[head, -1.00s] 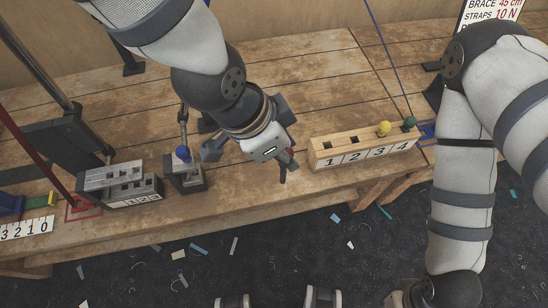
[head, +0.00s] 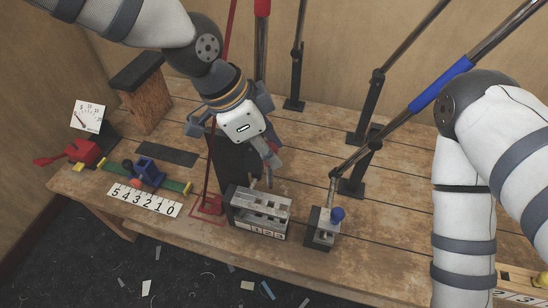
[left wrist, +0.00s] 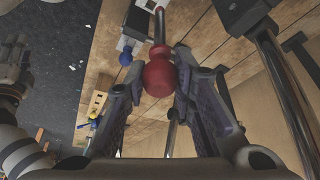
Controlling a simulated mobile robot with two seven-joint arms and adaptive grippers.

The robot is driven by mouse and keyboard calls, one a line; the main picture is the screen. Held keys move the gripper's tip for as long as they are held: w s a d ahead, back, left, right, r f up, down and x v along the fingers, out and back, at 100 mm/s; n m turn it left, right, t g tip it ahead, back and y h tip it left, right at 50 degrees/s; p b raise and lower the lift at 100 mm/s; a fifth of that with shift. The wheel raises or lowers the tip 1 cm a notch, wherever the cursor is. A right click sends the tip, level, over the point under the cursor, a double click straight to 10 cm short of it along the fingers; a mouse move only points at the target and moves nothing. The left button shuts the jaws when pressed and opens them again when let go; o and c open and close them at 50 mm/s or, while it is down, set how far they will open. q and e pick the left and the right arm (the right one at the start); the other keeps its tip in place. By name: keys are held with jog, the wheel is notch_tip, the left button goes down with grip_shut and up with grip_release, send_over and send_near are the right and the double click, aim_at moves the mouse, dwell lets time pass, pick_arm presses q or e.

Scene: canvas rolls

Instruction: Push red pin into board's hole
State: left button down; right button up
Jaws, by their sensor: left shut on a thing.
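My left gripper (head: 271,158) hangs above the table, behind a grey metal block with numbered holes (head: 258,212) in the head view. In the left wrist view it is shut on the red pin (left wrist: 158,74), gripping its rounded red head, with a shiny metal shaft reaching away from the fingers. The pin is mostly hidden in the head view. A wooden board with numbered holes (head: 518,283) is partly cut off at the lower right of the head view, well away from this gripper. My right gripper is out of view.
A numbered scale (head: 145,200) and a red clamp-like thing (head: 82,151) lie left. Bare tabletop (head: 400,220) lies between fixture and board.

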pick_arm(q)
jog(key=shift+d, duration=0.1)
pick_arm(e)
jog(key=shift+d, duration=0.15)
pick_arm(q)
jog(key=shift+r, duration=0.2)
send_over(270, 187)
jog(key=shift+w+f+b, duration=0.15)
jog(key=shift+f+b, duration=0.05)
jog(key=shift+f, duration=1.35)
jog(key=shift+w+f+b, duration=0.1)
jog(key=shift+f+b, duration=0.1)
jog(key=shift+f, duration=1.35)
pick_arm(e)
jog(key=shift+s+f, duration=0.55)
pick_arm(q)
jog(key=shift+r+p, duration=0.1)
jog(key=shift+p, duration=0.2)
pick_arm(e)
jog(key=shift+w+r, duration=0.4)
